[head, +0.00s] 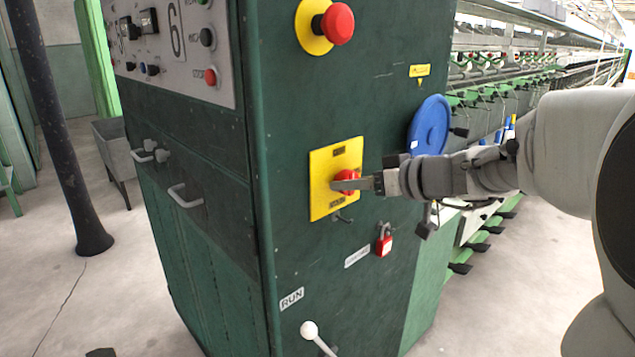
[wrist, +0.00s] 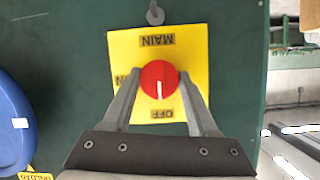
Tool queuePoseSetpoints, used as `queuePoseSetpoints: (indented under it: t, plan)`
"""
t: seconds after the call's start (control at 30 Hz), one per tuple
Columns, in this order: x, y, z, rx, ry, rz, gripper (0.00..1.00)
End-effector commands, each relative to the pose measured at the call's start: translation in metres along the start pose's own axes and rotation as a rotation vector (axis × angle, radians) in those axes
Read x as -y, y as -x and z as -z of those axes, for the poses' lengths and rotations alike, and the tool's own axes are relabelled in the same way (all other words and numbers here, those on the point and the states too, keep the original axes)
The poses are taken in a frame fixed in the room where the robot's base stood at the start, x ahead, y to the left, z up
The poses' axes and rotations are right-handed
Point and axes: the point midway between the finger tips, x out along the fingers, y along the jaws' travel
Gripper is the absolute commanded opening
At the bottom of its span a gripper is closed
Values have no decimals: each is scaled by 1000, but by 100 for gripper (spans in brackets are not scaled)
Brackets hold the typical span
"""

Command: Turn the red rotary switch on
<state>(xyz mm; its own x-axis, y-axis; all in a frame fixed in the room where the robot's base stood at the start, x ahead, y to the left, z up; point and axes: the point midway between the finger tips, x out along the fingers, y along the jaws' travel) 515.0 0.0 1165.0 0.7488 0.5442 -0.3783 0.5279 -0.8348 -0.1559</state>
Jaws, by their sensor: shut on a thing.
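The red rotary switch (head: 349,174) sits on a yellow plate (head: 322,203) on the side of the dark green cabinet. In the wrist view the red knob (wrist: 159,78) is round, with a white mark pointing down toward the OFF label. That view is upside down: MAIN is at the top, OFF at the bottom, and a partly hidden label is at the left edge. My gripper (head: 347,183) reaches in from the right. Its two fingers (wrist: 158,88) stand on either side of the knob and are shut on it. The fingers hide part of the plate.
A red emergency button (head: 339,23) on a yellow disc is above. A blue disc (head: 430,123) is close to my wrist on the right. A red padlock (head: 384,244) and a white-knobbed lever (head: 310,331) are below. Open floor lies to the left.

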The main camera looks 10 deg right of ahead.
Motion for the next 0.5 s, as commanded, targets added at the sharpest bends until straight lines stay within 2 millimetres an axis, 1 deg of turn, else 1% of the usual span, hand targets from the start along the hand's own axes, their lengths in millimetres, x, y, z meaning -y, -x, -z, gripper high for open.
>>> queuePoseSetpoints:
  t: [0.27, 0.5]
  plan:
    - [0, 0, 0, 0, -14, 6, 3]
    - [-2, -1, -2, 6, -108, 43, 3]
